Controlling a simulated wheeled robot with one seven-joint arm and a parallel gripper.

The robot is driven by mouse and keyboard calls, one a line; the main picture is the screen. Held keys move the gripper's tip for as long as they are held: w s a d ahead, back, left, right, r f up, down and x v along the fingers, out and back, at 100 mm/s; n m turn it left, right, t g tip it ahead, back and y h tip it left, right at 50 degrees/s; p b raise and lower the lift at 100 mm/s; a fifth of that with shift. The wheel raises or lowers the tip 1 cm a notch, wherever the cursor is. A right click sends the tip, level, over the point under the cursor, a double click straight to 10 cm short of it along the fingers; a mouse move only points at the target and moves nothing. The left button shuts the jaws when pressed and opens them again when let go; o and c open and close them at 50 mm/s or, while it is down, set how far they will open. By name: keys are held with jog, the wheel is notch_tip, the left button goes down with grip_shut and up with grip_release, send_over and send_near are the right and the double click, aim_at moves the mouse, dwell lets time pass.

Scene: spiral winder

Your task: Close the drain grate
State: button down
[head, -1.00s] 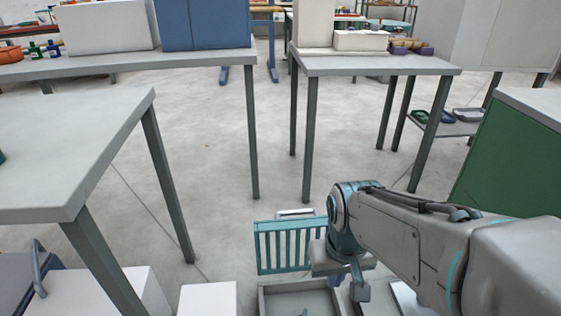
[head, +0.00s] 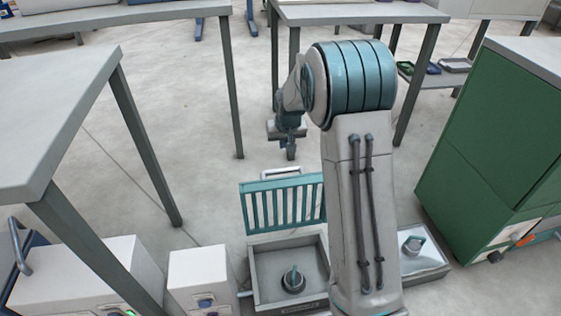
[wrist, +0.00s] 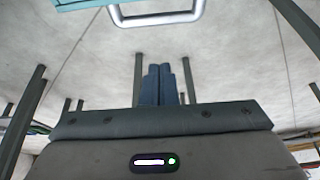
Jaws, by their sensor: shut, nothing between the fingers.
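The teal slatted drain grate (head: 283,206) stands upright at the far edge of the open grey drain box (head: 262,293). A light handle (head: 283,173) shows just behind its top edge. In the wrist view the handle (wrist: 155,17) is a metal loop at the top, with a teal strip of the grate (wrist: 75,4) beside it. My gripper (head: 291,154) points down on the far side of the grate, beyond the handle and apart from it in the picture. Its fingers (wrist: 165,85) are shut with nothing between them. My arm hides the right end of the box.
A dark round fitting with a teal top (head: 293,280) sits in the box. White cabinets (head: 203,280) stand left, a shallow tray (head: 422,262) right, and a green cabinet (head: 495,150) farther right. Table legs (head: 232,90) rise behind. Floor beyond the grate is clear.

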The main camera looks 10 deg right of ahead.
jog(key=b+x, duration=0.6)
jog(key=x, duration=0.8)
jog(key=shift+s+f+t, duration=0.15)
jog(key=shift+s+t, duration=0.05)
jog(key=shift+t, duration=0.1)
jog(key=shift+d, duration=0.1)
